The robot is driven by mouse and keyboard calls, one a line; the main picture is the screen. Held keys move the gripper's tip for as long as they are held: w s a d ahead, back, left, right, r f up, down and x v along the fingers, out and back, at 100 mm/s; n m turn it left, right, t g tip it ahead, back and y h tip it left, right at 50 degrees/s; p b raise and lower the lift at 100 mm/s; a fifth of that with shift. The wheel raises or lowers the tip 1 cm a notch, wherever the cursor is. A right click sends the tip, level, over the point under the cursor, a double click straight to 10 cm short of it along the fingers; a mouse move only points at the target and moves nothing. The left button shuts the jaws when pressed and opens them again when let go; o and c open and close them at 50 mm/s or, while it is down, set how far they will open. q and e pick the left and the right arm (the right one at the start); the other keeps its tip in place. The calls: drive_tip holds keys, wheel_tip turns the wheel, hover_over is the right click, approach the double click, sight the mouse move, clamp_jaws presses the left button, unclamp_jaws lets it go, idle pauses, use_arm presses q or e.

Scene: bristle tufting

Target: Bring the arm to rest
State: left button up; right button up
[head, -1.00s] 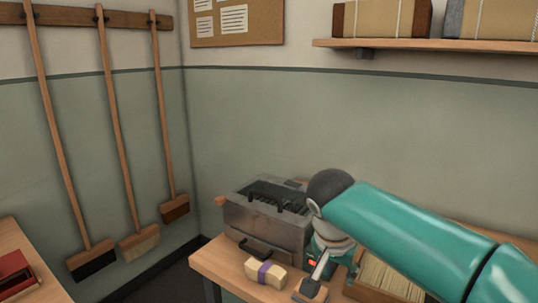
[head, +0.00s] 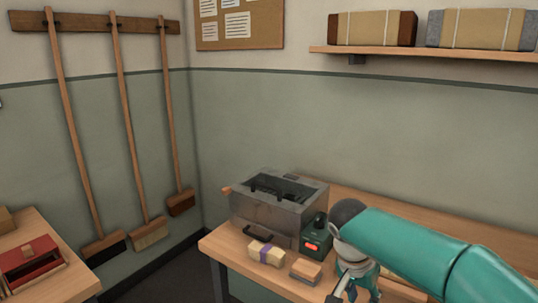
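My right arm (head: 430,255) is teal and comes in from the right over the workbench. Its grey wrist bends down, and the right gripper (head: 342,293) is only partly in view at the bottom edge. Its fingertips are cut off or hidden, so I cannot tell whether it is open or holds anything. A small wooden block (head: 306,270) lies on the bench just left of it, apart from it. My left arm and gripper are not in view.
On the bench (head: 235,262) stand a grey metal box (head: 275,215), a dark green device with a red light (head: 316,243) and a banded bristle bundle (head: 266,253). A red tray (head: 32,268) is on the left table. Brooms hang on the wall; a shelf is above right.

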drive_tip(key=s+d+f+n+g+y+p, duration=0.1)
drive_tip(key=s+f+g+p, duration=0.15)
drive_tip(key=s+f, duration=0.4)
drive_tip(key=s+d+f+g+y+p, duration=0.1)
drive_tip(key=s+f+g+p, duration=0.2)
drive_tip(key=f, duration=0.7)
drive_tip(key=s+a+f+n+t+y+p, duration=0.1)
drive_tip(key=s+a+f+y, duration=0.2)
drive_tip(key=s+a+f, duration=0.45)
drive_tip(key=s+a+f+n+y+p, duration=0.1)
drive_tip(key=s+a+f+y, duration=0.2)
drive_tip(key=s, duration=0.8)
drive_tip(key=w+n+t, duration=0.2)
drive_tip(key=w, duration=0.1)
drive_tip(key=w+d+f+n+t, duration=0.1)
drive_tip(key=t, duration=0.1)
drive_tip(key=shift+w+d+h, duration=0.1)
drive_tip(key=shift+w+h, duration=0.1)
drive_tip(key=shift+h, duration=0.1)
